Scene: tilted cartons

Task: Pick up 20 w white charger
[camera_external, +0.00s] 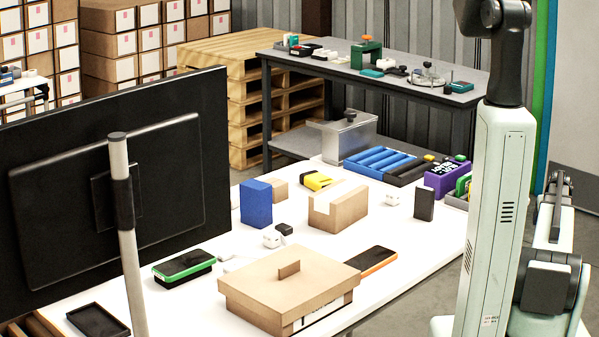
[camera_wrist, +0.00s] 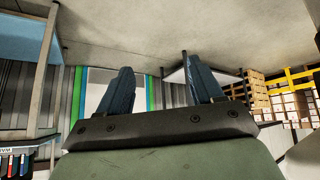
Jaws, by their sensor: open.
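A small white charger-like block (camera_external: 271,239) lies on the white table in the external view, just left of a small black block (camera_external: 285,229). A second small white block (camera_external: 393,199) sits farther right, beside an upright dark box. I cannot read a label on either, so I cannot tell which is the 20 W one. My gripper (camera_wrist: 161,88) shows in the wrist view with its two dark fingers wide apart and nothing between them. It faces the room, away from the tabletop, and is outside the external view.
A lidded cardboard box (camera_external: 289,283) stands at the table's front. A blue box (camera_external: 256,203), a notched cardboard block (camera_external: 338,208) and a green-edged phone (camera_external: 184,264) surround the left white block. A large monitor (camera_external: 110,190) blocks the left side. Bare table lies right of the middle.

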